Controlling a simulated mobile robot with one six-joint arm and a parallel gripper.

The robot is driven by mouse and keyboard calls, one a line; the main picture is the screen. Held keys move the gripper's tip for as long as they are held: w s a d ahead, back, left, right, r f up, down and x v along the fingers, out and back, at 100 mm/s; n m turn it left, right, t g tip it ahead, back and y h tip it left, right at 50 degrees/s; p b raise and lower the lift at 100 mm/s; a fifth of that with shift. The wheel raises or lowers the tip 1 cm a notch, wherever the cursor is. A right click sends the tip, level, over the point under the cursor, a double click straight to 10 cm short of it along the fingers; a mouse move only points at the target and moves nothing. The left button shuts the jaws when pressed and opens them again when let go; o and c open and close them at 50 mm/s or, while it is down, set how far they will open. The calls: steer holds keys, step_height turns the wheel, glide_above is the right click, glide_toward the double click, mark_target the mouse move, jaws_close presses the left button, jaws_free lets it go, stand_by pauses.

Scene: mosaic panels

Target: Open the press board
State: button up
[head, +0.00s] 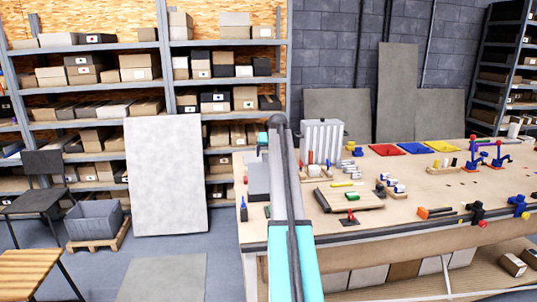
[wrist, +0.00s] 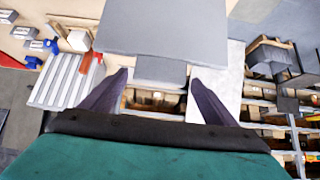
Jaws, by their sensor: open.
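The press board appears to be the flat grey panel (wrist: 165,28) at the top of the wrist view, with a narrower grey tab (wrist: 160,70) on its near edge. A grey piece at the table's left end in the head view (head: 258,178) looks like the same thing, partly hidden by my arm. My gripper (wrist: 160,80) is open. Its two dark fingers stand left and right of the tab, with gaps showing; I cannot tell their depth relative to it.
A white ribbed panel (head: 322,138) stands on the wooden table (head: 400,222) beside the grey piece. Shelves with boxes (head: 85,70) and a leaning pale slab (head: 168,180) are left.

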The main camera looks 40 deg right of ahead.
steer(key=b+v, duration=0.4)
steer(key=v, duration=0.9)
steer(key=shift+r, duration=0.2)
